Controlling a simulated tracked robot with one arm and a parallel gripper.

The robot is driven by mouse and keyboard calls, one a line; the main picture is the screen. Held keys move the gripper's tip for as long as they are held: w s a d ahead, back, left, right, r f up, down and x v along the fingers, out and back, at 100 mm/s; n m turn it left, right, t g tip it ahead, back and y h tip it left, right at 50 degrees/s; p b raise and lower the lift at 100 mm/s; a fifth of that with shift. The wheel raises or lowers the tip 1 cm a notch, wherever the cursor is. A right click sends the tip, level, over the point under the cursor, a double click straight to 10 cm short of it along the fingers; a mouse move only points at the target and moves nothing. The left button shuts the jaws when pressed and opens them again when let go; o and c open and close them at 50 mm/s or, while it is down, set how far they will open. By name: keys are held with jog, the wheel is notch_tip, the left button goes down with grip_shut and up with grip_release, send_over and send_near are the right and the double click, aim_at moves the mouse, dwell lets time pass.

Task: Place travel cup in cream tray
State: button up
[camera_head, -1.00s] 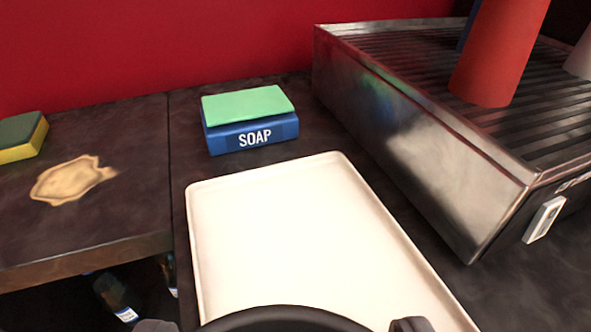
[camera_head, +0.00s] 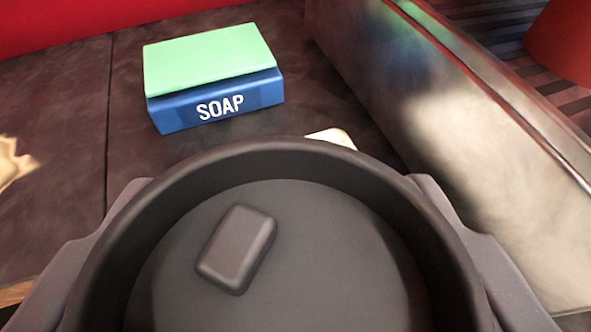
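The travel cup (camera_head: 325,240) shows as a large dark round top with a raised rim and a small raised block on it. It fills the lower middle of the view. My gripper (camera_head: 280,182) has a grey finger on each side of the cup, against its sides, and is shut on it. The cream tray (camera_head: 337,137) lies behind and below the cup. Only one far corner of it shows past the rim; the rest is hidden. The cup's base is hidden, so I cannot tell whether it touches the tray.
A blue soap box (camera_head: 222,108) with a green top (camera_head: 208,60) stands just beyond the tray. A metal grill-like unit (camera_head: 440,120) rises close on the right, with a red object (camera_head: 565,45) on it. A pale stain (camera_head: 12,162) marks the dark counter at left.

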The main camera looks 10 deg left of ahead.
jog(key=shift+w+r, duration=0.1)
jog(key=shift+w, duration=0.3)
jog(key=shift+w+a, duration=0.1)
jog(key=shift+w, duration=0.1)
jog(key=shift+s+f, duration=0.1)
jog(key=shift+f, duration=1.7)
jog(key=shift+f, duration=0.15)
jog(key=o, duration=0.7)
jog(key=shift+r, duration=0.2)
jog(key=shift+v, duration=5.95)
